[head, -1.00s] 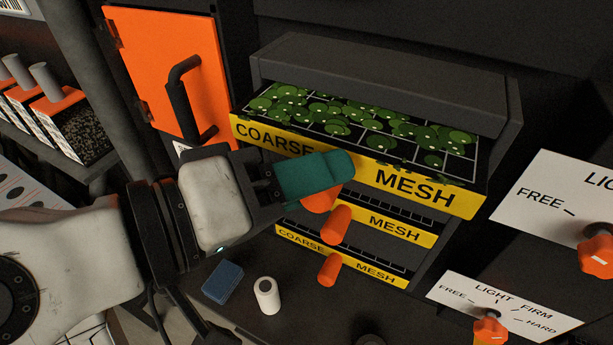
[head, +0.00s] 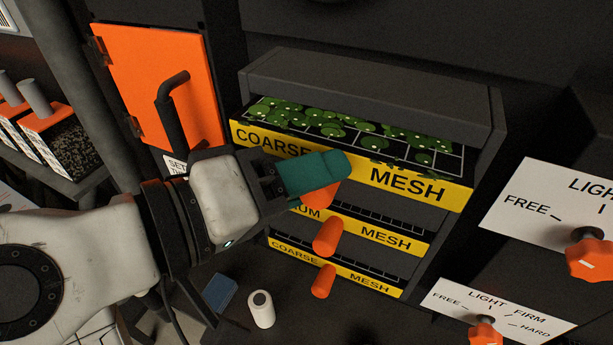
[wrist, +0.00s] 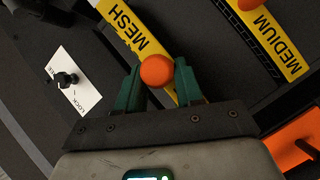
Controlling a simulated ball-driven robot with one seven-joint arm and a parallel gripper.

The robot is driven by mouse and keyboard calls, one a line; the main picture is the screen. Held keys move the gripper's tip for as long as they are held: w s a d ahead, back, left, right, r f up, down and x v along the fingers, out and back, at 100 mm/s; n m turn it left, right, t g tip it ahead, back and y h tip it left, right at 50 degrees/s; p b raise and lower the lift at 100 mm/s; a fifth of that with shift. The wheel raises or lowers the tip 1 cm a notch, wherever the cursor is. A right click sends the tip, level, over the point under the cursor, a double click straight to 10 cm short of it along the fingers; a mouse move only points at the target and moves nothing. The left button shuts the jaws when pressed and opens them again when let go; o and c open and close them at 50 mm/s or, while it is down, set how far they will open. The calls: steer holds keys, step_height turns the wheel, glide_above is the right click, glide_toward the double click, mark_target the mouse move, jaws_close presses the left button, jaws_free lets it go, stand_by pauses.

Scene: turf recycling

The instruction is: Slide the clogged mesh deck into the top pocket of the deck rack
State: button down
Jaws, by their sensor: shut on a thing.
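The clogged mesh deck (head: 415,150) has a yellow front reading COARSE MESH and a black grid covered in green clumps. It sits most of the way inside the top pocket of the grey deck rack (head: 375,88), with its front strip still standing proud of the rack. My gripper (head: 318,176) has green fingers and is shut on the deck's orange handle at the front. The wrist view shows the round orange handle end (wrist: 157,71) between both fingers. The deck's far end is hidden under the rack's top.
Below are two more decks with yellow fronts and orange handles (head: 328,236). An orange door (head: 160,90) with a black handle stands left. White panels with orange knobs (head: 590,255) are at right. A blue block (head: 220,293) and white cylinder (head: 261,309) stand below.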

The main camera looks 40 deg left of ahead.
steer(key=shift+w+a, duration=0.2)
steer(key=shift+w, duration=0.65)
steer(key=shift+w+a, duration=0.15)
steer(key=shift+w, duration=0.7)
steer(key=c, duration=0.7)
jaws_free()
steer(key=shift+o, duration=0.3)
steer(key=shift+f, duration=0.1)
steer(key=b+v, duration=0.2)
steer(key=v, duration=0.9)
steer(key=shift+w, duration=0.1)
